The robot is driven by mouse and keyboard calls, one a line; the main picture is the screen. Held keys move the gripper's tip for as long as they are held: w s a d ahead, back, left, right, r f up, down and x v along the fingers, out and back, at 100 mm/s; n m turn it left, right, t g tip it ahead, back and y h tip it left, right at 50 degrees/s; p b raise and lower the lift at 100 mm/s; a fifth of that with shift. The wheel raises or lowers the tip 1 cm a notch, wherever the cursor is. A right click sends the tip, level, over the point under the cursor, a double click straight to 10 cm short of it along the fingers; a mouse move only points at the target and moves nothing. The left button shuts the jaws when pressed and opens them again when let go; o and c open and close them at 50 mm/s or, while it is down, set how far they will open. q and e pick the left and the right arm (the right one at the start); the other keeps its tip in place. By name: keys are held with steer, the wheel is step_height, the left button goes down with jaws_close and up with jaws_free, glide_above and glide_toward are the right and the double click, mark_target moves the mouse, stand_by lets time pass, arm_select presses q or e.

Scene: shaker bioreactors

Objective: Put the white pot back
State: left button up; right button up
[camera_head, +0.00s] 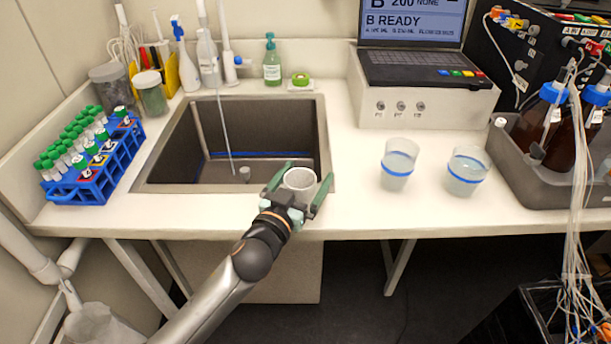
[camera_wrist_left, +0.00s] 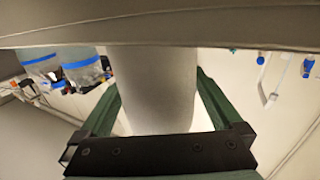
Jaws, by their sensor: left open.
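The white pot (camera_head: 300,179) is at the front right corner of the sink (camera_head: 326,140). In the head view I cannot tell whether it rests on the rim or is above it. My left gripper (camera_head: 304,176) has its green fingers open, one on each side of the pot. In the left wrist view the pot (camera_wrist_left: 152,90) is a pale cylinder between the spread fingers (camera_wrist_left: 158,95), and its far end is cut off by a grey edge. My right gripper does not show.
Two clear cups with blue bands, one nearer (camera_head: 397,168) and one further right (camera_head: 466,172), stand on the counter. A blue tube rack (camera_head: 112,165) is left of the sink. A grey tray (camera_head: 520,180) with brown bottles is at the right. The counter's front middle is clear.

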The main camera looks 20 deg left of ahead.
arm_select(q)
steer(key=shift+r, duration=0.2)
steer(key=s+a, duration=0.2)
steer(key=s, duration=1)
steer(key=shift+b, duration=0.45)
steer(key=shift+w+d, duration=0.1)
stand_by(0.6)
